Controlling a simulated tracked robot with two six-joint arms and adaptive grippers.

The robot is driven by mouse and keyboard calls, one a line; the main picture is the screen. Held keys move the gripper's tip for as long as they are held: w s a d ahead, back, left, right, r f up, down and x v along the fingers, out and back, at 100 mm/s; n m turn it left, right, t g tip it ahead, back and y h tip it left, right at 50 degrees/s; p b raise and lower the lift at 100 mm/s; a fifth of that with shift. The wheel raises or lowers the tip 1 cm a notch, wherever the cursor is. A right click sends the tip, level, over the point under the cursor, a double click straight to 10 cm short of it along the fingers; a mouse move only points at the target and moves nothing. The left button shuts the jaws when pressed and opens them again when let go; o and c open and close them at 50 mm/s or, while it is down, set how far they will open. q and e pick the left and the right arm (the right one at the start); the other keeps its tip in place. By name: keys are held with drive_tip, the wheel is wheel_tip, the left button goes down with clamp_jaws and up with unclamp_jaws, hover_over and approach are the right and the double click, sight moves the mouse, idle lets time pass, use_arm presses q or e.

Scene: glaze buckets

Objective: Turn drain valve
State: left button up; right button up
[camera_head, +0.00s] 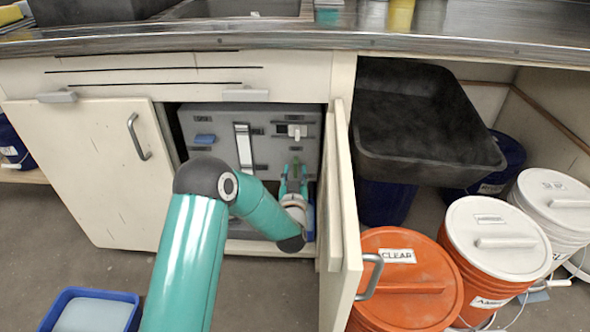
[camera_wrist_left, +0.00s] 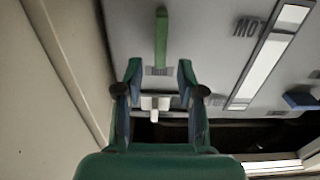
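A grey panel (camera_head: 222,120) stands inside the open cupboard under the counter. It carries a green lever (camera_head: 296,165), a white valve handle (camera_head: 297,131) and a blue handle (camera_head: 204,138). No readable label shows which one is the drain valve. My left gripper (camera_head: 293,180) is in the cupboard at the green lever. In the left wrist view the gripper (camera_wrist_left: 159,72) is open. The green lever (camera_wrist_left: 161,40) stands straight ahead, its near end between the fingertips in the picture; I cannot tell if they touch. The white handle (camera_wrist_left: 153,104) shows between the fingers. My right gripper is out of view.
The open cupboard door (camera_head: 340,210) stands close to the right of my left gripper. A white cabinet door (camera_head: 95,170) is at left. Orange buckets (camera_head: 405,275) with lids and a black basin (camera_head: 425,120) are at right. A blue tray (camera_head: 92,310) lies on the floor.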

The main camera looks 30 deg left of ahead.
sight(295, 166)
use_arm(q)
drive_tip(key=shift+x, duration=1.6)
clamp_jaws()
